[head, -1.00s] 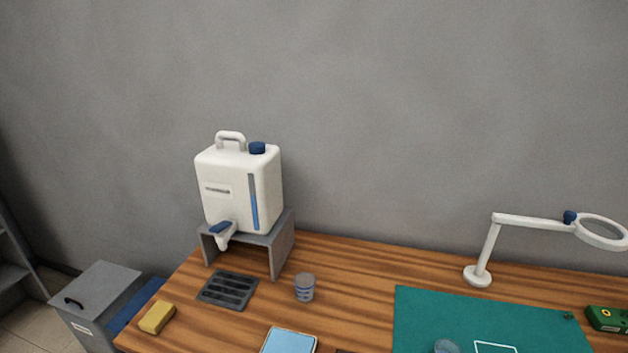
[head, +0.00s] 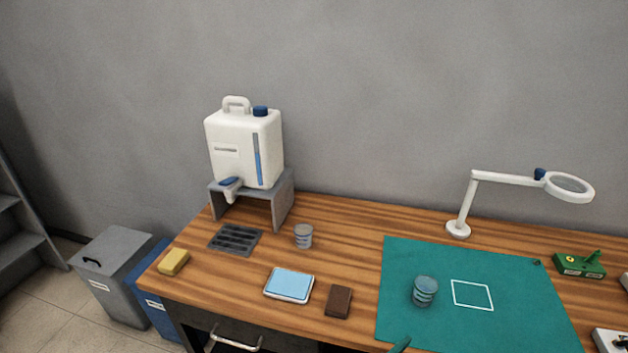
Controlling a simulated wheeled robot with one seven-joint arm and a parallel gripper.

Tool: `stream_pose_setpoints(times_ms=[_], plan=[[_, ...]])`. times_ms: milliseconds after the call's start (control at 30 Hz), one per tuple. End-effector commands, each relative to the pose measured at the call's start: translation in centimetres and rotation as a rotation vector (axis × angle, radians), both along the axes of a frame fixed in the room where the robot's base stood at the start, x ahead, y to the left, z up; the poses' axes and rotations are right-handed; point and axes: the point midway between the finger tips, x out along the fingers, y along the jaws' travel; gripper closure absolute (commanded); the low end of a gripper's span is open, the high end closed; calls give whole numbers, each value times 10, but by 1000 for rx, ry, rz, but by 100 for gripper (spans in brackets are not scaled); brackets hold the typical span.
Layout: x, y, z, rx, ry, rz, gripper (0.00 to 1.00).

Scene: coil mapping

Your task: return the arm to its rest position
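My arm and my gripper do not show in the head view, so whether the gripper is open or shut is hidden. The wooden workbench (head: 345,222) fills the lower middle of the view. A green mat (head: 410,260) lies on its right part, with a white square outline (head: 472,295) marked on it. A bluish ribbed cup (head: 425,291) stands on the mat to the left of the outline, apart from it.
A white water container (head: 232,150) stands on a grey stand (head: 284,200). A magnifier lamp (head: 468,200) rises behind the mat. A grey cup (head: 304,236), tablet (head: 289,284), brown block (head: 338,301) and yellow sponge (head: 174,261) lie on the bench. Bins (head: 118,270) stand left.

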Motion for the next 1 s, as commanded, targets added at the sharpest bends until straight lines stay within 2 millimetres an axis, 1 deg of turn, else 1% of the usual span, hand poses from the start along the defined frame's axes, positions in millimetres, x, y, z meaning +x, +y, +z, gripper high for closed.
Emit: stream_pose_setpoints(times_ms=[267, 367, 467, 600, 700, 867, 1000], plan=[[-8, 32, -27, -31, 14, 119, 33], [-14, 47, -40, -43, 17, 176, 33], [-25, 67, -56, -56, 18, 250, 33], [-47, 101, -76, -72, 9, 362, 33], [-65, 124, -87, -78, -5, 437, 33], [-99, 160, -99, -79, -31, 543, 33], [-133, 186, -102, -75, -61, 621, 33]])
